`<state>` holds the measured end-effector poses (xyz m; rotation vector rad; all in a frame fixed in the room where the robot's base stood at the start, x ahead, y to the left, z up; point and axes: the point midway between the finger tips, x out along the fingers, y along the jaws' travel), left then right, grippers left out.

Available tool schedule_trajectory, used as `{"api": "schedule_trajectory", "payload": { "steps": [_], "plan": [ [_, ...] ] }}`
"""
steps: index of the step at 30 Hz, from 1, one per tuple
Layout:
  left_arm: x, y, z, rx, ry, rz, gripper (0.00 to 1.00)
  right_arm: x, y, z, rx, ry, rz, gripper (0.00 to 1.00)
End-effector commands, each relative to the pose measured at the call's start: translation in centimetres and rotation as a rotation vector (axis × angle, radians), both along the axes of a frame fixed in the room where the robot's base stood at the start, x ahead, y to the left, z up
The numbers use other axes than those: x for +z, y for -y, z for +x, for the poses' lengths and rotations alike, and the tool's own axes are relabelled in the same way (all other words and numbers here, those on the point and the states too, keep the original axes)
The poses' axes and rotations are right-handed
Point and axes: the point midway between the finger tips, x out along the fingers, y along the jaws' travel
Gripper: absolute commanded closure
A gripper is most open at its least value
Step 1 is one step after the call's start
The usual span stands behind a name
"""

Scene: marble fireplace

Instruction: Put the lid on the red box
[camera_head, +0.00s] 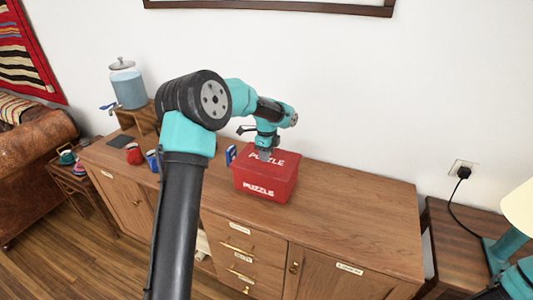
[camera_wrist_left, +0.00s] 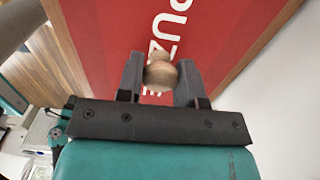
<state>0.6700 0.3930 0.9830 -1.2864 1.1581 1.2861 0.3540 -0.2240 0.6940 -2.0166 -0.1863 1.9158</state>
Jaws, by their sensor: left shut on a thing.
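The red box (camera_head: 262,189) with white PUZZLE lettering stands on the wooden sideboard. Its red lid (camera_head: 287,160), also lettered PUZZLE, covers the top of the box. I see no clear gap between them, but I cannot tell whether the lid is fully seated. My left gripper (camera_head: 265,154) is over the lid, pointing down. In the left wrist view, the gripper (camera_wrist_left: 160,65) is shut on the lid's round wooden knob (camera_wrist_left: 160,77), with the red lid (camera_wrist_left: 222,30) filling much of the view behind it. My right gripper is not in view.
A blue item (camera_head: 231,154) stands just left of the box. A red mug (camera_head: 133,154), a blue mug (camera_head: 152,161) and a glass dispenser (camera_head: 128,88) are farther left. The sideboard top (camera_head: 360,215) right of the box is clear. A lamp (camera_head: 521,208) stands at far right.

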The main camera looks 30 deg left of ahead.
Motion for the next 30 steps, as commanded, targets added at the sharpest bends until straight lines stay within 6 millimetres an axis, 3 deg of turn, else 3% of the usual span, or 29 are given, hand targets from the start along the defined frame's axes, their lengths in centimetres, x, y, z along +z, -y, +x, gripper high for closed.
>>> {"api": "schedule_trajectory", "payload": {
  "steps": [30],
  "plan": [
    [-0.75,-0.01,0.01,0.0,0.0,0.0,0.91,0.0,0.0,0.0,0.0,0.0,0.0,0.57]
  ]
}}
